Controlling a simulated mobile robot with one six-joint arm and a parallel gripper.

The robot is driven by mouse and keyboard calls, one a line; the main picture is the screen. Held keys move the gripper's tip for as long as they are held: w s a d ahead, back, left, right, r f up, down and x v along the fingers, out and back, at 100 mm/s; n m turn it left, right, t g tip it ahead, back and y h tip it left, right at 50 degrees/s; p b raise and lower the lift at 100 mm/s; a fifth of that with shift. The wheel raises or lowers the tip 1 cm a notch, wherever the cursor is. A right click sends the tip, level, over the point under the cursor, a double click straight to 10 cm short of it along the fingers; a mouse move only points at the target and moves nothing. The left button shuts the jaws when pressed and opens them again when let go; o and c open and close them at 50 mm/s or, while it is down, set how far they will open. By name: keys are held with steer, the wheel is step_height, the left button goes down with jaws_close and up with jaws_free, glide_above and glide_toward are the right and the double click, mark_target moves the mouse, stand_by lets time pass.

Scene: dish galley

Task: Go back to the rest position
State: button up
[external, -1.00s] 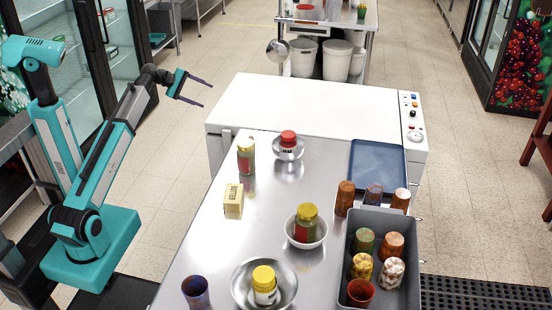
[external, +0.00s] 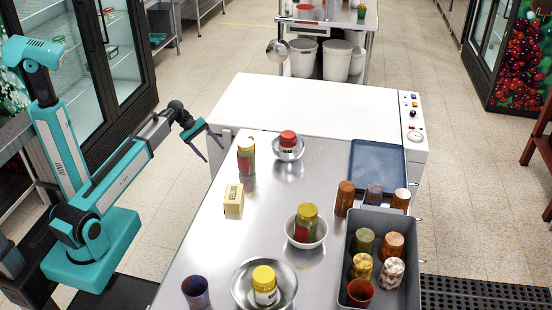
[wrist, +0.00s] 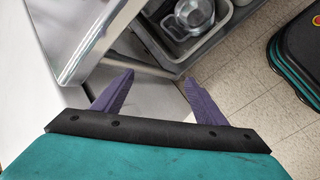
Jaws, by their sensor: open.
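My gripper (external: 213,146) is open and empty in the external view, beside the left edge of the counter near its far end. Its fingers point down and to the right. In the wrist view the two purple fingers (wrist: 158,88) stand apart with nothing between them. My arm reaches from the teal base at the left.
The steel counter (external: 215,240) holds a butter box (external: 233,201), a jar (external: 246,157), bowls with jars in them, and a grey bin (external: 385,293) of cups. A blue tray (external: 378,165) lies at the far right. A white machine (external: 310,103) stands behind.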

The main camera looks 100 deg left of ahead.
steer(key=w+d+f+m+g+h+p, duration=0.1)
steer(key=w+d+f+m+h, duration=0.1)
steer(key=w+d+f, duration=0.5)
steer(key=w+d+f+m+h+p, duration=0.1)
steer(key=w+d+f+m+h, duration=0.15)
steer(key=d+f, duration=0.55)
steer(key=w+d+f+m+g+h+p, duration=0.2)
steer(key=w+d+f+m+g, duration=0.1)
steer(key=d+f, duration=1.05)
steer(key=s+d+f+m+g, duration=0.1)
steer(key=d+f+m+g, duration=0.15)
steer(key=d, duration=0.45)
steer(key=s+d+f+m+g+p, duration=0.1)
steer(key=d+f+m, duration=0.15)
steer(key=d, duration=0.45)
steer(key=s+d+f+m+g, duration=0.1)
steer(key=s+d+f+g, duration=0.15)
steer(key=d, duration=0.45)
steer(key=s+d+f+m+g+y+p, duration=0.1)
steer(key=s+d+f+m+g+y, duration=0.25)
steer(key=s+d+m, duration=0.85)
steer(key=shift+w+d+f+t+y+b, duration=0.25)
steer(key=shift+w+f+y+b, duration=0.2)
steer(key=shift+w+f, duration=0.2)
steer(key=shift+w+d+f+t+y+b, duration=0.2)
steer(key=shift+w+d+f+y+b, duration=0.1)
steer(key=shift+w+f+y, duration=0.35)
steer(key=shift+w+d+f+t+y+b, duration=0.2)
steer(key=shift+w+f+y+b, duration=0.15)
steer(key=shift+w+f, duration=0.35)
